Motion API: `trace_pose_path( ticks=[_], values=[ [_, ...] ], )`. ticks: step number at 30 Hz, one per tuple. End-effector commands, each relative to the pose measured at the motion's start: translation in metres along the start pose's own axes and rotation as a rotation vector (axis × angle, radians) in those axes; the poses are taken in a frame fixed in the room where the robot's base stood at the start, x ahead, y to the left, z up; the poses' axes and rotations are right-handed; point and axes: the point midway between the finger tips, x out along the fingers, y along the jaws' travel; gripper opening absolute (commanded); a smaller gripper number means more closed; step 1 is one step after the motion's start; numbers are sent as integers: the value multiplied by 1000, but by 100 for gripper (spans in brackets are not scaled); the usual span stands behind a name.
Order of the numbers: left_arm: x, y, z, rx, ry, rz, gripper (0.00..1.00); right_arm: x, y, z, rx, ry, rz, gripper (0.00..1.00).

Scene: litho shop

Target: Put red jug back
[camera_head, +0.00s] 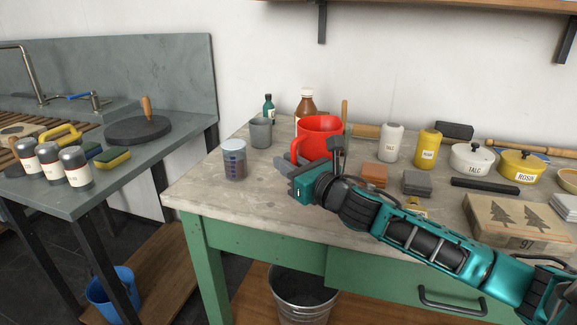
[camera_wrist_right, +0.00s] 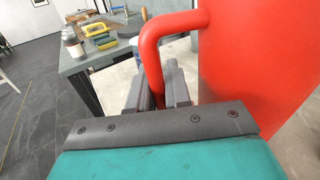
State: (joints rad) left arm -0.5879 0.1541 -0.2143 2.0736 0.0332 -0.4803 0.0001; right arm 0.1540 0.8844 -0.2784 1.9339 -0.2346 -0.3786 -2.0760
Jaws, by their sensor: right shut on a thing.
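The red jug (camera_head: 322,127) is at the left part of the workbench, in front of a brown bottle. My right gripper (camera_head: 297,167) reaches to it from the right and front. In the right wrist view the jug's red wall (camera_wrist_right: 258,60) fills the right side. Its handle (camera_wrist_right: 152,50) comes down between the fingers of my right gripper (camera_wrist_right: 160,92), which is shut on it. The jug looks upright. My arm hides its lower part, so I cannot tell whether it touches the bench. My left gripper is not in view.
The brown bottle (camera_head: 306,103) and a green bottle (camera_head: 268,108) are behind. Sponge-like blocks (camera_head: 374,175) lie to the right. The front left bench corner is clear.

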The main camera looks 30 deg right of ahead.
Motion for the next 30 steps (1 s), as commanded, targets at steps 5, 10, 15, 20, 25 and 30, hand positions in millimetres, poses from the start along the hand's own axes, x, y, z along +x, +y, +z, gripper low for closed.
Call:
trace_pose_path(
  ticks=[5, 10, 15, 20, 25, 30],
  values=[
    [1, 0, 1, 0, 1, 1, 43, 0, 0, 0, -3, -4, 0, 0],
    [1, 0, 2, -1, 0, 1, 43, 0, 0, -2, 0, 0, 0, 29],
    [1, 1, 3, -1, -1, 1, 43, 0, 0, -2, 0, 0, 0, 43],
    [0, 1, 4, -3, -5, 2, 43, 0, 0, -2, 0, 0, 0, 43],
    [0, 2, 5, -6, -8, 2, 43, -3, 0, 0, 0, 2, 0, 43],
    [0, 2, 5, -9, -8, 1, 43, -20, 0, -2, 0, 4, 0, 43]
  ],
)
